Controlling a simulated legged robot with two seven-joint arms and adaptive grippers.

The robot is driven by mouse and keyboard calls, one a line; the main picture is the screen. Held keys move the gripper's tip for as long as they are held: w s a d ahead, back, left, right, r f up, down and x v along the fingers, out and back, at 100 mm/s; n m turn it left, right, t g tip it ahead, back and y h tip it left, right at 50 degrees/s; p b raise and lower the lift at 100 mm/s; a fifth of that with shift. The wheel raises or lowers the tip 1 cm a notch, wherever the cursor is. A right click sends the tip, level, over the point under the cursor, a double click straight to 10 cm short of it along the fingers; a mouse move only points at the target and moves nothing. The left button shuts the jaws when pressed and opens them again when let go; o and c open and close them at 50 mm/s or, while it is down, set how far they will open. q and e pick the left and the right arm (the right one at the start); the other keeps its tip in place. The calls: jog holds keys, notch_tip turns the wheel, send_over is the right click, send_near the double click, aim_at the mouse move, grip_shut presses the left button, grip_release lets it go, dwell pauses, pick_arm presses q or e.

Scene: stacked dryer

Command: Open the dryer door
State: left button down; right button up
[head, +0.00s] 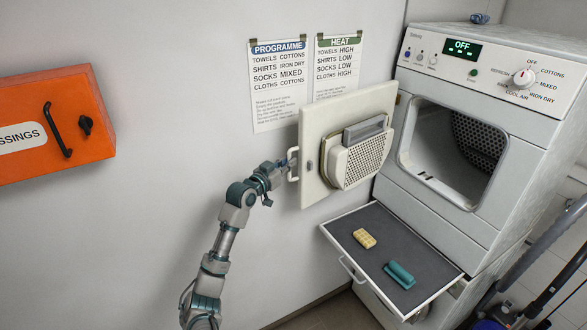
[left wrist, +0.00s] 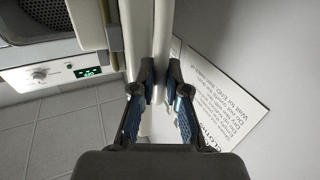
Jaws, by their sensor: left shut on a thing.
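The white dryer (head: 468,185) stands at the right, its drum opening exposed. Its door (head: 313,190) is swung wide open to the left, with its inner side and grille facing the head camera. The white door handle (head: 293,175) sticks out from the door's left edge. My left gripper (head: 284,166) is at this handle, shut on it. In the left wrist view, the two fingers (left wrist: 162,88) close around the pale handle bar (left wrist: 162,45), beside the door's edge (left wrist: 136,30). My right gripper is not in view.
A pulled-out shelf (head: 375,225) below the opening holds a yellow block (head: 364,239) and a teal object (head: 399,275). An orange wall box (head: 60,95) is at the left. Two notices (head: 280,120) hang behind the door. Dark poles (head: 550,265) stand at the lower right.

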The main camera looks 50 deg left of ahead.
pick_arm(q)
jog(key=shift+f, duration=0.2)
jog(key=c, duration=1.2)
grip_release()
jog(key=shift+a, duration=0.1)
jog(key=v, duration=1.1)
jog(key=shift+s, duration=0.4)
